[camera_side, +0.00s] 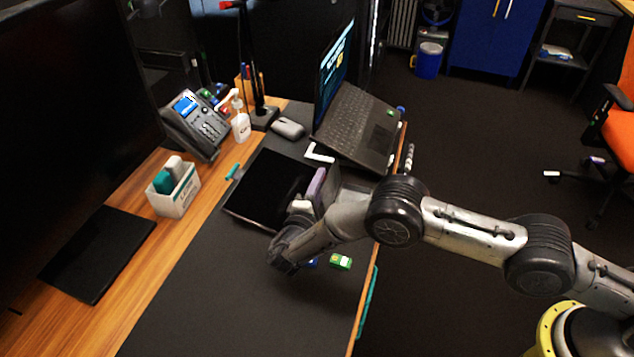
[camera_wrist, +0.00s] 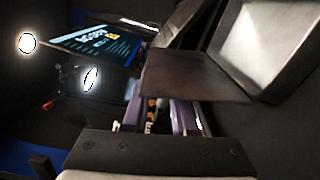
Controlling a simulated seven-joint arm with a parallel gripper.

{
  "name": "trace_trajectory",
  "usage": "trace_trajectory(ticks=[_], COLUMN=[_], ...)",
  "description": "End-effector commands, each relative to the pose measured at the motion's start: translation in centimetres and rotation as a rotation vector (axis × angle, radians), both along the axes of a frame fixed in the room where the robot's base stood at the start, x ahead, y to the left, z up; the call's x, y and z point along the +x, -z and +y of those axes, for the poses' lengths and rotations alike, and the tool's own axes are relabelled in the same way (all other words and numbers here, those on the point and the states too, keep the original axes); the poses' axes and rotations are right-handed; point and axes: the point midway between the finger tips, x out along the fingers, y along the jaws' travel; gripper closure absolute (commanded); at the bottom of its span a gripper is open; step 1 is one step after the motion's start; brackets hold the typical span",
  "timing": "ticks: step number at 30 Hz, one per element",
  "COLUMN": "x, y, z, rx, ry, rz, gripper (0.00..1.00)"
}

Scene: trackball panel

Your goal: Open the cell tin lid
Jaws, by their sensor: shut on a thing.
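The cell tin (camera_side: 352,193) is a grey metal box on the dark desk mat, partly hidden behind my arm in the side view. In the wrist view, its grey metal (camera_wrist: 275,45) fills the upper right. A flat dark panel, which looks like the tin lid (camera_wrist: 195,78), stands out from it just beyond my fingers. My gripper (camera_side: 317,183) is beside the tin, with purple fingers. The fingers also show at the bottom middle of the wrist view (camera_wrist: 160,117). They are shut on what looks like the lid; the exact contact is hard to see.
A laptop (camera_side: 358,125) stands behind the tin. A flat black panel (camera_side: 268,185) lies to the left. A small green-and-white box (camera_side: 340,262) lies in front, near the desk edge. A phone (camera_side: 195,125) and white holder (camera_side: 175,190) stand farther left. The front mat is clear.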

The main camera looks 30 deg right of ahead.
Motion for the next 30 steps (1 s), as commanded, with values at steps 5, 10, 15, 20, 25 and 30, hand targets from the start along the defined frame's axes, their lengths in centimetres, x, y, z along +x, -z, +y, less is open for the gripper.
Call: trace_trajectory(ticks=[5,10,15,20,25,30], x=[-0.1,0.0,0.0,0.0,-0.3,-1.9], y=[0.0,0.0,0.0,0.0,0.0,-0.1], z=[-0.1,-0.1,-0.1,-0.1,0.3,2.0], rx=[0.005,0.004,0.004,0.004,0.004,0.004], ry=[0.0,0.0,0.0,0.0,-0.001,-0.003], rz=[-0.004,-0.003,-0.004,-0.004,-0.004,-0.005], gripper=[1.0,0.67,0.45,0.45,0.45,0.45])
